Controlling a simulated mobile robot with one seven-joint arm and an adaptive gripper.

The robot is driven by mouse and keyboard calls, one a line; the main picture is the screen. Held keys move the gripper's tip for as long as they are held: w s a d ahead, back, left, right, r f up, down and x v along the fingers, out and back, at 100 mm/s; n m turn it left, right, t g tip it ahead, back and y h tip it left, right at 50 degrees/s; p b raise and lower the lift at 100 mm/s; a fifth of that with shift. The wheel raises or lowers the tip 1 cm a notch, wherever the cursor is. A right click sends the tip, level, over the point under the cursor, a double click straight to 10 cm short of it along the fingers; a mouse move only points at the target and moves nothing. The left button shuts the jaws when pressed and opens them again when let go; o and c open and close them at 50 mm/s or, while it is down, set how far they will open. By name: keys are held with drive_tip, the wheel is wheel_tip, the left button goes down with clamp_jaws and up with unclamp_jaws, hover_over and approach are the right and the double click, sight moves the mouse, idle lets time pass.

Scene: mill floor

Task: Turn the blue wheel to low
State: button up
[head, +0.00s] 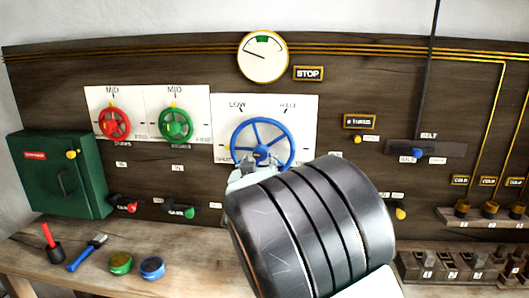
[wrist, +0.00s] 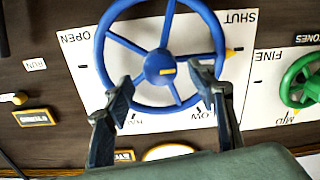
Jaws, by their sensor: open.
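The blue wheel (head: 262,143) has several spokes and sits on a white plate (head: 306,105) in the middle of the panel. LOW and HALF are printed above it, with SHUT at its lower left. The wrist view shows the blue wheel (wrist: 160,68) upside down, with OPEN at upper left. Its yellow pointer (wrist: 231,53) is on the SHUT side, away from LOW. My gripper (wrist: 164,88) is open, its fingertips apart in front of the wheel, either side of the hub. I cannot tell whether they touch it. In the head view my wrist hides the wheel's lower part.
Red (head: 114,123) and green (head: 176,124) wheels are to the left, beside a green box (head: 58,174). A round gauge (head: 263,57) is above. Bench items include a brush (head: 87,252) and tins (head: 121,264). A belt lever (head: 417,153) is at right.

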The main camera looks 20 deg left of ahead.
sight(260, 155)
drive_tip(key=shift+p+x, duration=0.4)
drive_tip(key=shift+x, duration=2.6)
drive_tip(key=shift+c, duration=0.2)
drive_tip(key=c, duration=1.1)
